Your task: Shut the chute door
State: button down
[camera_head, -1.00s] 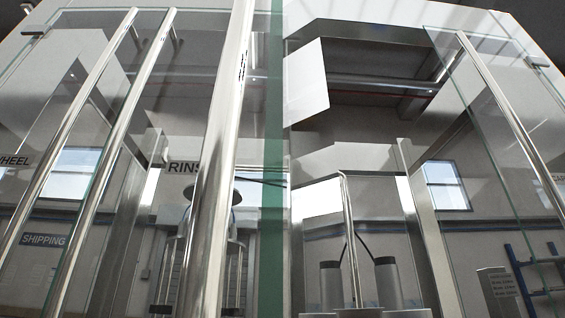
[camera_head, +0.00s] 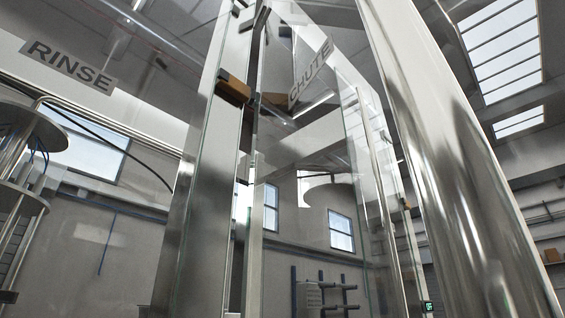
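The CHUTE sign (camera_head: 310,75) shows high in the middle of the head view, lettered in grey and tilted by the camera angle. Below and right of it is a clear glass panel with a long upright metal bar (camera_head: 384,200), likely the chute door. Its panes overlap in reflections, so I cannot tell how far it stands open. An upright metal post (camera_head: 200,170) with a glass edge stands to its left. My gripper is not in view.
A thick shiny metal bar (camera_head: 455,170) rises very close on the right. The RINSE sign (camera_head: 70,67) and round metal equipment (camera_head: 25,150) are at left. Blue racks (camera_head: 325,290) stand far behind the glass. Windows line the back wall.

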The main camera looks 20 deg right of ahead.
aim_at(487, 262)
jog(key=j+z, duration=0.15)
jog(key=z, duration=0.25)
jog(key=k+j+z, duration=0.1)
jog(key=z, duration=0.3)
jog(key=k+j+z, duration=0.15)
jog(key=k+z, duration=0.45)
jog(key=k, duration=0.15)
jog(key=k+j, duration=0.5)
jog(key=k+j+z, duration=0.1)
jog(key=k+j, duration=0.4)
jog(key=k, duration=0.2)
jog(key=k+j+z, duration=0.15)
jog(key=k+j, duration=0.45)
jog(key=i+j, duration=0.2)
